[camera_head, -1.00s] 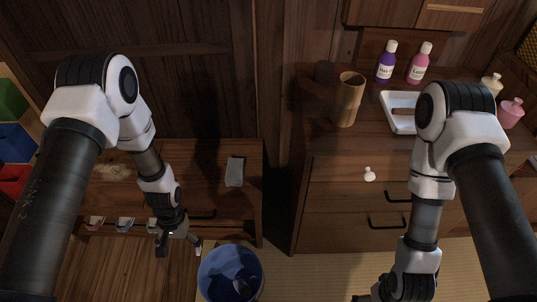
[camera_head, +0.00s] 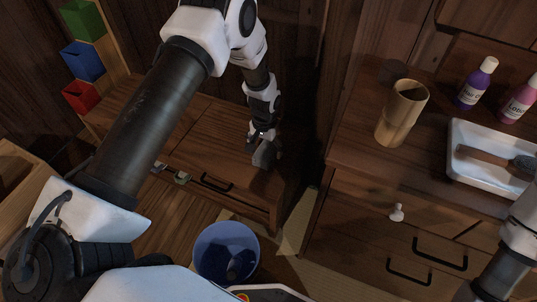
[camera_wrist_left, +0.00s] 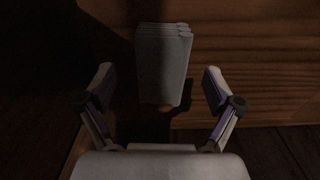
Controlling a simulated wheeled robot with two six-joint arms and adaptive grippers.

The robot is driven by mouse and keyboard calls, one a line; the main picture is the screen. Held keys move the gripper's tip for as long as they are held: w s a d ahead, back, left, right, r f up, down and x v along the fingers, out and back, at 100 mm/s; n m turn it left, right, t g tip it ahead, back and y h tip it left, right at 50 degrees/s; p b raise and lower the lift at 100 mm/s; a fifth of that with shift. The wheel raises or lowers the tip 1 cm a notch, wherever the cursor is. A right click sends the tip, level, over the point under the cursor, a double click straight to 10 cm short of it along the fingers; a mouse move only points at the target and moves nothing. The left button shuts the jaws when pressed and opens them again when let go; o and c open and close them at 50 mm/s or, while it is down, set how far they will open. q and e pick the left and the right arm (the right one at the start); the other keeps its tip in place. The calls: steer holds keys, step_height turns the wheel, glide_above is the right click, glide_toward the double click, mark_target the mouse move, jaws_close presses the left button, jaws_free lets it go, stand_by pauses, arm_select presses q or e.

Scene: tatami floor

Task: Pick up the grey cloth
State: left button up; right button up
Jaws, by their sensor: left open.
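The grey cloth (camera_head: 264,157) lies folded on the low wooden cabinet (camera_head: 212,137), close to its right end. In the left wrist view the cloth (camera_wrist_left: 163,55) shows as a stack of folded layers, standing between the two fingers in the picture. My left gripper (camera_head: 262,136) is over the cloth in the head view and partly hides it. In the left wrist view my left gripper (camera_wrist_left: 158,75) is open, one finger on each side of the cloth, with nothing held. My right gripper is out of the frame.
A blue bin (camera_head: 226,248) stands on the floor before the cabinet. On the dresser to the right are a wooden cup (camera_head: 402,112), a purple bottle (camera_head: 476,84), a pink bottle (camera_head: 518,100) and a white tray (camera_head: 462,171) with a brush. Coloured boxes (camera_head: 84,61) stand at left.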

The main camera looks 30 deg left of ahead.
mark_target(264, 153)
arm_select(q)
step_height(264, 153, down, 3)
steer(key=shift+a+f, duration=0.1)
steer(key=shift+f, duration=0.05)
steer(key=shift+s, duration=0.1)
steer(key=c, duration=1.2)
steer(key=shift+c, duration=0.2)
